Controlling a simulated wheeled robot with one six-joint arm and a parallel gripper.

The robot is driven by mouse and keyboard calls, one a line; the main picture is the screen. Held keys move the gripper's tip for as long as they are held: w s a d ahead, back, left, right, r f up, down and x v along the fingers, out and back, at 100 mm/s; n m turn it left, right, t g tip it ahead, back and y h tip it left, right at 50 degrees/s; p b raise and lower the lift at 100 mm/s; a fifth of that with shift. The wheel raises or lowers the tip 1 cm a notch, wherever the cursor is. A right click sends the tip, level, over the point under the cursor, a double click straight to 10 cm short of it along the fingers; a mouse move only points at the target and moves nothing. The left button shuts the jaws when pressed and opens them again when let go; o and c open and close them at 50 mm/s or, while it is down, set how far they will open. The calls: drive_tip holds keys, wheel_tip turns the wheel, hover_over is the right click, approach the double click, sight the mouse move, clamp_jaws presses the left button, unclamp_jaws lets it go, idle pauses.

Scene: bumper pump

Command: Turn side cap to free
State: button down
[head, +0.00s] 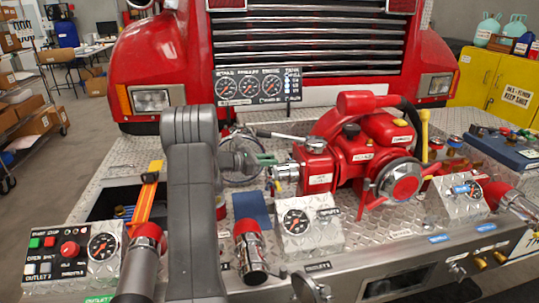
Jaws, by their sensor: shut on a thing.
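The red pump (372,150) stands on the bumper deck, right of centre. A silver side cap (285,172) sits on the left side of its red box-shaped part (318,168). My gripper (268,160), with greenish fingers, reaches in from the left behind my grey arm. Its fingertips are at the side cap, and it is shut on the cap. The contact is small, and the far side of the cap is hidden. The cap is still against the pump, in line with its side opening.
A gauge panel (258,86) stands behind the pump. A silver lever (290,137) lies just above the gripper. A sloped gauge box (310,228) and a red-capped outlet (250,245) stand in front. A control box (70,250) is at the left.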

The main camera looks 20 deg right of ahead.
drive_tip(key=w+n+p, duration=0.1)
drive_tip(key=n+g+p, duration=0.1)
drive_tip(key=p, duration=0.1)
drive_tip(key=w+n+p, duration=0.1)
drive_tip(key=p, duration=0.1)
drive_tip(key=shift+w+d+n+y, duration=0.3)
drive_tip(key=shift+w+n+y, duration=0.05)
drive_tip(key=shift+n+y, duration=0.05)
drive_tip(key=shift+w+d+f+n+g+p, duration=0.15)
drive_tip(key=shift+w+f+n+g+p, duration=0.15)
drive_tip(key=shift+w+n+g+p, duration=0.5)
drive_tip(key=shift+w+d+f+n+g+y+p, duration=0.1)
drive_tip(key=shift+w+f+n+g+y+p, duration=0.1)
drive_tip(key=shift+f+n+p, duration=0.3)
drive_tip(key=shift+w+d+f+n+g+y+p, duration=0.1)
drive_tip(key=shift+w+f+n+y+p, duration=0.1)
drive_tip(key=shift+n, duration=0.5)
drive_tip(key=c, duration=1.3)
unclamp_jaws()
drive_tip(key=shift+a, duration=0.1)
